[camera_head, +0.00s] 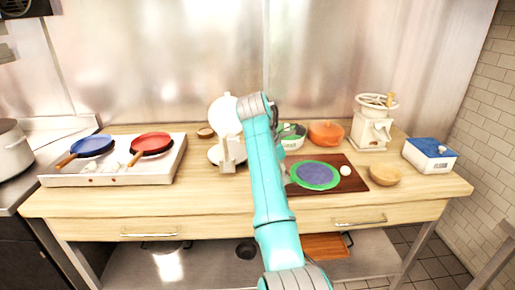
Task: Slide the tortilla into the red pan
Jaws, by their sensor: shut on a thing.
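The tortilla looks like a flat purple-blue disc (315,174). It lies on a round green plate (336,182) over a dark red-brown board (351,184), right of my arm. The red pan (151,143) sits on the right side of the white stove (110,179) at the left, its wooden handle pointing toward the front left. My turquoise arm reaches over the middle of the counter. My gripper (287,172) is mostly hidden behind my forearm, at the left rim of the green plate. It appears shut on that rim; the fingertips are not clear.
A blue pan (92,145) sits left of the red one. A white appliance with round plates (219,154) stands between stove and arm. An orange bowl (326,133), a white mill (371,131), a wooden bowl (385,175) and a blue-topped box (430,155) stand right.

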